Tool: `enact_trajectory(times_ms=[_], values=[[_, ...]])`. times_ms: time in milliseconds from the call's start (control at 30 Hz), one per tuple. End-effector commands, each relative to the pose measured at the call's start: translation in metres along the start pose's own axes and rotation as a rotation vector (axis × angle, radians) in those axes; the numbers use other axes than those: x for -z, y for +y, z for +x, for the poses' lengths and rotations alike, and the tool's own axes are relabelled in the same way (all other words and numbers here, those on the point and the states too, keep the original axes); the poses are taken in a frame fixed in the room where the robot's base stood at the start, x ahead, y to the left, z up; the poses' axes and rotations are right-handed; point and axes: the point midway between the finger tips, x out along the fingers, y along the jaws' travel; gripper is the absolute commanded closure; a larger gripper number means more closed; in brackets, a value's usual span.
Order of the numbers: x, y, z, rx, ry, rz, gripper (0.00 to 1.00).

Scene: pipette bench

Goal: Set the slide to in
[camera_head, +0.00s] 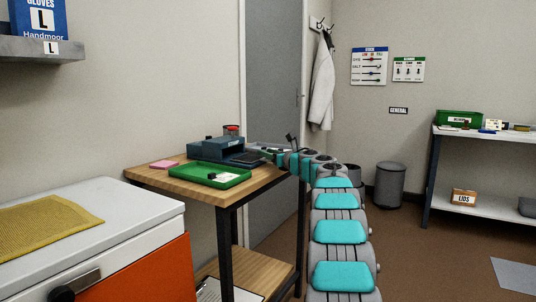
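A blue-grey box-like device (216,147) stands at the back of a wooden-topped table (150,181). A red-topped item (232,130) shows at its top right. A part that I can name as the slide is too small to tell, so its position cannot be read. My arm reaches from the lower right to the table's right end. My gripper (276,153) is at its far end, just right of the device. Its fingers are small and partly hidden by my arm, so whether it is open, shut or touching anything cannot be told.
A green tray (210,182) with a small dark item lies in front of the device. A dark flat item (246,158) and pink pad (164,165) lie nearby. A white-topped chest (120,212) stands front left. Two posters (369,66) hang behind. A bin (390,184) stands right.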

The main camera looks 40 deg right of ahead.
Motion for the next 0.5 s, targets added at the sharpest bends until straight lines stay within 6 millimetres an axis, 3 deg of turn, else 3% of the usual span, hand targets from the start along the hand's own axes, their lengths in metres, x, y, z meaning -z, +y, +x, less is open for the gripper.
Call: enact_trajectory(times_ms=[33, 333, 500], values=[[-0.0001, 0.0, -0.0001, 0.0, 0.0, 0.0, 0.67], [0.0001, -0.0001, -0.0001, 0.0, 0.0, 0.0, 1.0], [0.0, 0.0001, -0.0001, 0.0, 0.0, 0.0, 1.0]])
